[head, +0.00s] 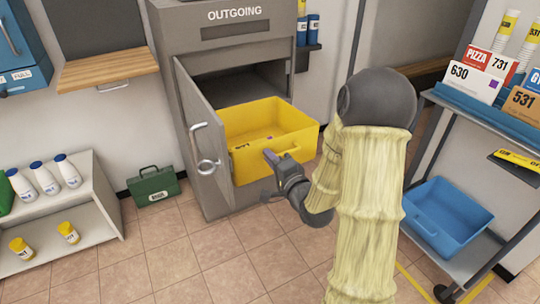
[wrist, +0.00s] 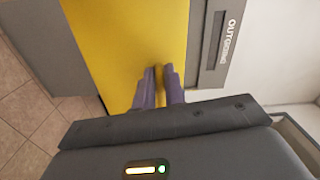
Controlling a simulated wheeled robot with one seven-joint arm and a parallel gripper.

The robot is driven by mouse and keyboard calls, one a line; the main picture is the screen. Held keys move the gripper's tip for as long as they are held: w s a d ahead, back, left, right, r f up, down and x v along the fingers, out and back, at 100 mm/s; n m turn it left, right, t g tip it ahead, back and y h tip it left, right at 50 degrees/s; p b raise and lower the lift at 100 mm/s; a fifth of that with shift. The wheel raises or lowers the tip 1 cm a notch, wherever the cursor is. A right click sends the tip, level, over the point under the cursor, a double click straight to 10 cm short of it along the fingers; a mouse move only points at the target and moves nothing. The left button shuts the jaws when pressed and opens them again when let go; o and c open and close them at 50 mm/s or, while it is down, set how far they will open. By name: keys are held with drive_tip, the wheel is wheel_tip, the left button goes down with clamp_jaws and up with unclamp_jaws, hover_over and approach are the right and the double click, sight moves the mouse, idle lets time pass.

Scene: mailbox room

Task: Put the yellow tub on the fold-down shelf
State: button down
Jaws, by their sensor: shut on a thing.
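The yellow tub (head: 248,166) is at the open front of the grey OUTGOING cabinet, sticking out of it, and looks empty. My gripper (head: 270,154) is shut on the tub's near wall, with a purple fingertip showing inside it. In the wrist view my gripper (wrist: 160,78) pinches the edge of the yellow tub (wrist: 125,40), which fills much of the picture. The fold-down shelf (head: 108,68) is a bare wooden board on the wall at the upper left. I cannot tell whether the tub still rests on the cabinet floor.
The cabinet door (head: 205,140) stands open just left of the tub. A green box (head: 153,186) is on the floor below the shelf. A white rack (head: 70,210) with bottles stands at left. A cart with a blue tub (head: 447,218) is at right. The middle floor is clear.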

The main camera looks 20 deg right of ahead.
drive_tip(key=w+d+f+n+y+p, duration=0.1)
drive_tip(key=d+f+p, duration=0.1)
drive_tip(key=f, duration=1.3)
drive_tip(key=shift+d+f, duration=0.3)
drive_tip(key=shift+d, duration=0.35)
